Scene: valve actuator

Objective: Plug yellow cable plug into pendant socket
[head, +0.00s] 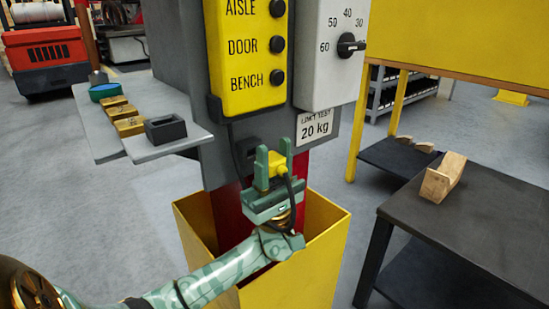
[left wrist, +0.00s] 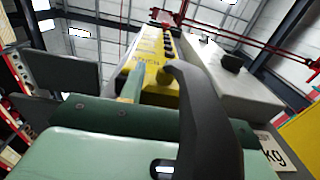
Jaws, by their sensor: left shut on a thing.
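The yellow cable plug (head: 278,162) is between the two upright fingers of my left gripper (head: 273,160) in the head view. The gripper is shut on it, in front of the grey column below the yellow pendant (head: 240,90). A black cable (head: 291,187) runs down from the plug over the gripper. In the left wrist view, the cable (left wrist: 205,115) hides much of the plug, with the pendant (left wrist: 172,62) beyond. My right gripper is not in view.
A grey dial box (head: 330,50) and a 20 kg label (head: 314,126) are right of the pendant. A yellow bin (head: 318,245) stands below my gripper. A grey shelf (head: 155,148) with small blocks juts out left. A dark table (head: 470,210) stands right.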

